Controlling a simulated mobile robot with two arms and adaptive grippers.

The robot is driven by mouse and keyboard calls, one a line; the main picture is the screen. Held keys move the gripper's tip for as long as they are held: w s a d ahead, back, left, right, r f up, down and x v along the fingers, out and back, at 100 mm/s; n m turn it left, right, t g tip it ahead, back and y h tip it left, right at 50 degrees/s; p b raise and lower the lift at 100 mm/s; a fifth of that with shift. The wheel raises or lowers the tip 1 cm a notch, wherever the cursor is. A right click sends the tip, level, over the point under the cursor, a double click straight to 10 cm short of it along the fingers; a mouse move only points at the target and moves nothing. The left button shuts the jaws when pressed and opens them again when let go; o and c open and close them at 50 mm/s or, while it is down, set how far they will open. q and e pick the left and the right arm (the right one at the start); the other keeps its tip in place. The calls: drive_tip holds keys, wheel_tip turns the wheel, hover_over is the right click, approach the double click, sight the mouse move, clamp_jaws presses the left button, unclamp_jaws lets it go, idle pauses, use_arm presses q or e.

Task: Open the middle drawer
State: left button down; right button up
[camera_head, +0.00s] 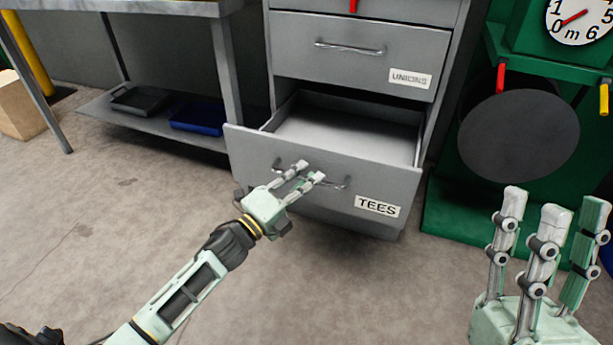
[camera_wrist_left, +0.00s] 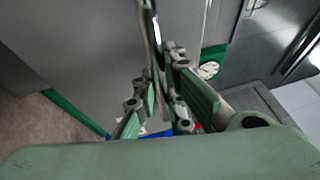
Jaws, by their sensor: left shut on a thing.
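The grey cabinet (camera_head: 448,85) has a drawer labelled TEES (camera_head: 335,204) that stands pulled out, with its inside (camera_head: 345,135) showing empty where visible. Above it the drawer labelled UNIONS (camera_head: 360,68) is closed, with a bare bar handle (camera_head: 350,48). My left gripper (camera_head: 309,172) is shut on the TEES drawer's bar handle (camera_head: 338,185). The left wrist view shows the fingers (camera_wrist_left: 160,95) closed around the handle bar (camera_wrist_left: 154,40). My right gripper (camera_head: 550,205) is raised at the lower right, its fingers apart and empty, away from the cabinet.
A metal bench (camera_head: 228,60) stands left of the cabinet, with a black tray (camera_head: 140,99) and a blue tray (camera_head: 198,117) on its low shelf. A green machine (camera_head: 445,205) with a dial (camera_head: 580,15) stands right. The floor (camera_head: 110,215) in front is clear.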

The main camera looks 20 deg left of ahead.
use_arm(q)
drive_tip(key=shift+f, duration=0.1)
drive_tip(key=c, duration=1.8)
unclamp_jaws()
drive_tip(key=v, duration=1.2)
